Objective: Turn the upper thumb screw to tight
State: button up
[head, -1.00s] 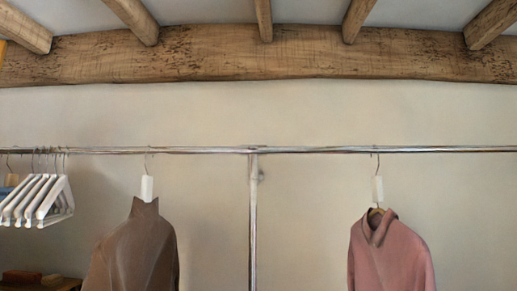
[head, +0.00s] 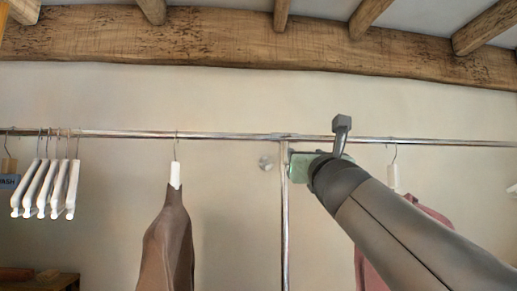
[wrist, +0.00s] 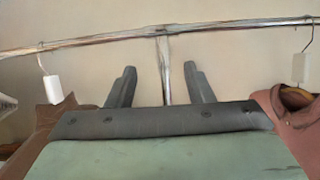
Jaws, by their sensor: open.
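My gripper (wrist: 159,70) is open and empty in the wrist view, its two dark fingers apart on either side of the chrome upright post (wrist: 165,75). In the head view my gripper (head: 342,124) is just right of that post, near the rail's height, with one finger clearly seen. A small pale round fitting (head: 266,162) shows just left of the post, below the rail. I cannot tell whether it is the upper thumb screw or a wall mount. No thumb screw is clearly recognisable in either view.
A chrome rail (head: 120,133) runs across the wall. A brown garment (head: 168,240) hangs left of the post, and a pink garment (wrist: 292,115) hangs right, partly behind my arm in the head view. Several white hangers (head: 45,188) hang far left. Wooden beams (head: 200,38) cross above.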

aim_at(287, 136)
jog(key=p+x, duration=0.2)
jog(key=x, duration=0.3)
jog(key=p+x, duration=0.3)
jog(key=x, duration=0.3)
jog(key=p+x, duration=0.3)
jog(key=x, duration=0.2)
jog(key=shift+d+r, duration=0.15)
jog(key=shift+r, duration=0.2)
jog(key=shift+w+r+p, duration=0.1)
jog(key=shift+w+p, duration=0.2)
jog(key=shift+w, duration=0.3)
jog(key=c, duration=1)
